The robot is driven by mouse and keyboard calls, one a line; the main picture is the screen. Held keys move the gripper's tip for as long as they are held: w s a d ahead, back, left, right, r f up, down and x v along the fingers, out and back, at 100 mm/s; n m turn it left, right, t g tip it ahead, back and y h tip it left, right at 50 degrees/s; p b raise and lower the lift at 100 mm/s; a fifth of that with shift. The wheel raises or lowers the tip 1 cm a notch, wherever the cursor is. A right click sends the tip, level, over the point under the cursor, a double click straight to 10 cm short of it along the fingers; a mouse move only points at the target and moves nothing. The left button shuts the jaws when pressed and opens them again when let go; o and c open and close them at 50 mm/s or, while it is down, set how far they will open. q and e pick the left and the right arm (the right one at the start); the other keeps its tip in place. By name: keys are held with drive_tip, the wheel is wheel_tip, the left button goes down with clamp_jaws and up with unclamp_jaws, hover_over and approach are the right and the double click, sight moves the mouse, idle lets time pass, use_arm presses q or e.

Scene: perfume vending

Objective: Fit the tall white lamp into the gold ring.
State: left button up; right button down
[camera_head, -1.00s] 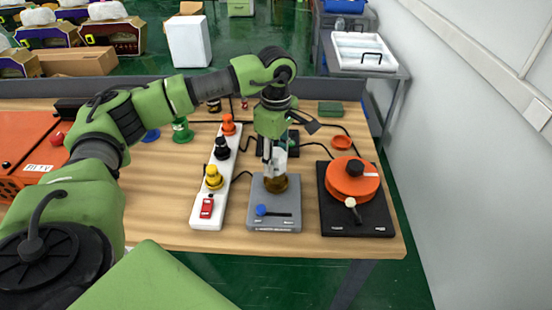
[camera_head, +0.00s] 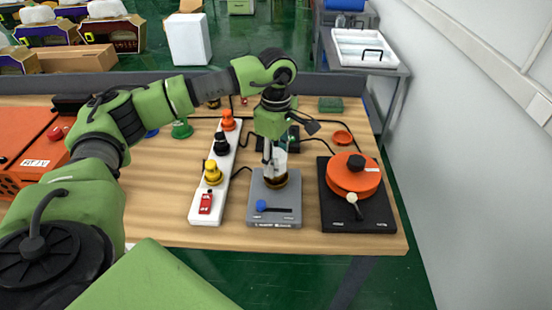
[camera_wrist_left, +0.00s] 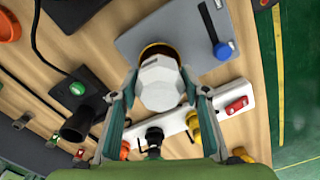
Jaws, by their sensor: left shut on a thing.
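The white lamp (camera_head: 279,165) stands about upright at the gold ring (camera_head: 276,182) on a grey base plate (camera_head: 275,217). My left gripper (camera_head: 273,164) is above the plate, shut on the lamp. In the left wrist view the faceted white lamp (camera_wrist_left: 160,84) is between the fingers of my left gripper (camera_wrist_left: 162,98). The gold ring (camera_wrist_left: 160,50) shows just behind it, with the grey plate beyond. The lamp's lower end is hidden, so I cannot tell how deep it sits in the ring. My right gripper is not in view.
A white power strip (camera_head: 205,213) with orange, black and yellow plugs lies left of the plate. A black base (camera_head: 358,219) with an orange disc (camera_head: 353,180) stands to the right. An orange box (camera_head: 28,150) is at the far left. Black cables cross the table.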

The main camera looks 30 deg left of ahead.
use_arm(q)
drive_tip(key=shift+f, duration=0.35)
drive_tip(key=o, duration=1.3)
wheel_tip(320, 180, up, 12)
drive_tip(key=shift+r, duration=0.1)
